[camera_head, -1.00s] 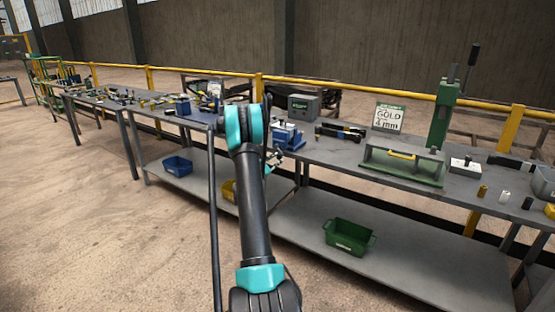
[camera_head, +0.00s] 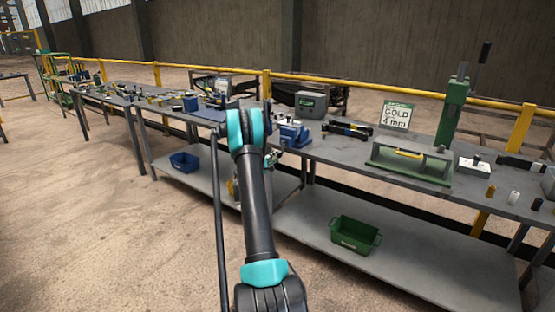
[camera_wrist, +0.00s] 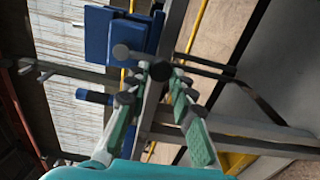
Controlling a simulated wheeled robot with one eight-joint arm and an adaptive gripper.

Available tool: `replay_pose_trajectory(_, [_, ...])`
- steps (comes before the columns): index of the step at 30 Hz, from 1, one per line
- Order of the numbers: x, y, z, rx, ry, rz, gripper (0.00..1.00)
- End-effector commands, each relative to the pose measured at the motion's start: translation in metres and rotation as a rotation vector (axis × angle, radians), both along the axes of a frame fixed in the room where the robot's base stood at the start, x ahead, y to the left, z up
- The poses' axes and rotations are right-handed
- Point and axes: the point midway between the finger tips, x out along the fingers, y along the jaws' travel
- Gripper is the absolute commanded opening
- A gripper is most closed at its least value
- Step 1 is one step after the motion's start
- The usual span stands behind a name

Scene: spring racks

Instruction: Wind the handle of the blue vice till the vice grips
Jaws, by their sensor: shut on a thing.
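The blue vice (camera_head: 293,134) stands at the front edge of the grey workbench (camera_head: 330,152), just beyond my arm. In the wrist view the vice (camera_wrist: 118,35) is at the top, turned with the picture. In the head view my gripper (camera_head: 272,157) is partly hidden by my arm, so the grip is small and hard to make out there. Whether the jaws touch a workpiece cannot be told.
A grey box (camera_head: 311,104) stands behind the vice, with dark tools (camera_head: 348,130) to its right. Blue (camera_head: 184,161) and green (camera_head: 355,233) bins sit on the lower shelf. The floor at left is clear.

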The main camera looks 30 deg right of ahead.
Motion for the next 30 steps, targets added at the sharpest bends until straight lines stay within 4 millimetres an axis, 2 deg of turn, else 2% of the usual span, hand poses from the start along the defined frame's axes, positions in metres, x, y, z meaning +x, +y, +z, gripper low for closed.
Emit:
replay_pose_trajectory(12, [0.0104,0.006,0.0012,0.072,-0.169,0.004,0.0])
replay_pose_trajectory(28, [0.0121,0.0069,0.002,0.081,-0.193,0.005,0.0])
replay_pose_trajectory(29, [0.0121,0.0069,0.002,0.081,-0.193,0.005,0.24])
replay_pose_trajectory(30, [0.0121,0.0069,0.002,0.08,-0.192,0.005,0.29])
